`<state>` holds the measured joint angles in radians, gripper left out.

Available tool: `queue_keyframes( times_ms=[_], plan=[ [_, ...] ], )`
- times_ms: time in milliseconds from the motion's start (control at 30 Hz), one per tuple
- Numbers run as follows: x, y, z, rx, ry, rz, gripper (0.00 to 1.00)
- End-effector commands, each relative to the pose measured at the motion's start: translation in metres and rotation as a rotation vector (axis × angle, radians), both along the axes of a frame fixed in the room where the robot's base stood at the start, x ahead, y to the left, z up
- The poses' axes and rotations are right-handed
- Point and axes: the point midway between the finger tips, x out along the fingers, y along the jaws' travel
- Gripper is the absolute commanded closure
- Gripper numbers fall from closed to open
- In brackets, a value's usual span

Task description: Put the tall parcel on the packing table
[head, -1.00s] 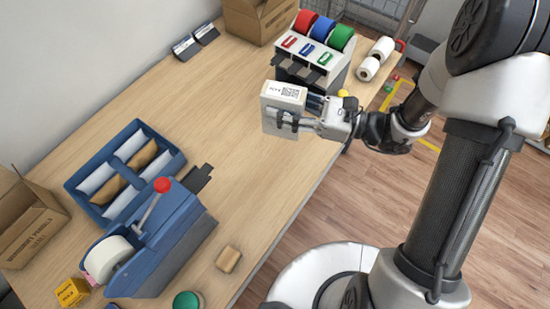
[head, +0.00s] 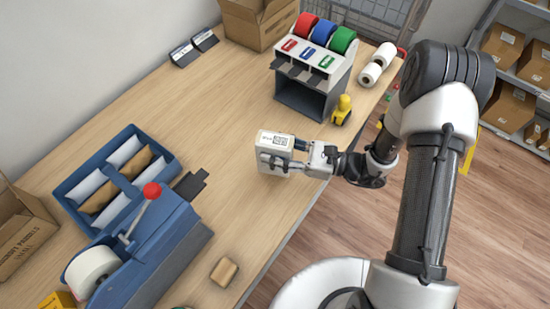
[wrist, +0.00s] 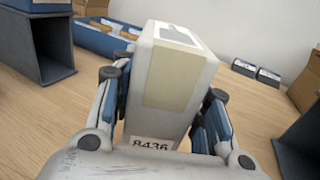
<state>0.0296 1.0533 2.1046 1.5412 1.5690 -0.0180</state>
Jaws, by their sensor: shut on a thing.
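The tall parcel (head: 273,145) is a white box with a printed label on top. It is upright at the right part of the wooden packing table (head: 180,110), near the table's edge. My gripper (head: 285,161) is shut on it from the right side. In the wrist view the parcel (wrist: 170,80) stands between both fingers, with a tan panel and the number 8436 on the near face. Its base looks at or very close to the table top; the contact line is hidden by my gripper.
A tape rack (head: 313,80) with red, blue and green rolls stands behind the parcel, beside a yellow item (head: 342,110). A blue tray (head: 115,175) and a blue dispenser (head: 140,255) are at left. A small tan block (head: 223,271) lies in front. Table around the parcel is clear.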

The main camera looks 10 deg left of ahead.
Motion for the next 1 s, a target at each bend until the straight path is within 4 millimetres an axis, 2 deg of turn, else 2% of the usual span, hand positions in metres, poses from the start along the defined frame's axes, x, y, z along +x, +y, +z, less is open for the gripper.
queue_keyframes(
  times_ms=[233,600,633,900,1000],
  plan=[
    [0.0,0.0,-0.037,0.001,0.003,0.0,0.92],
    [0.0,0.0,-0.041,0.001,0.001,0.0,0.92],
    [0.0,0.0,-0.041,0.0,0.002,0.0,0.57],
    [0.0,0.0,-0.04,0.0,0.001,0.0,0.39],
    [0.0,0.0,-0.04,0.0,0.001,0.0,0.39]
  ],
)
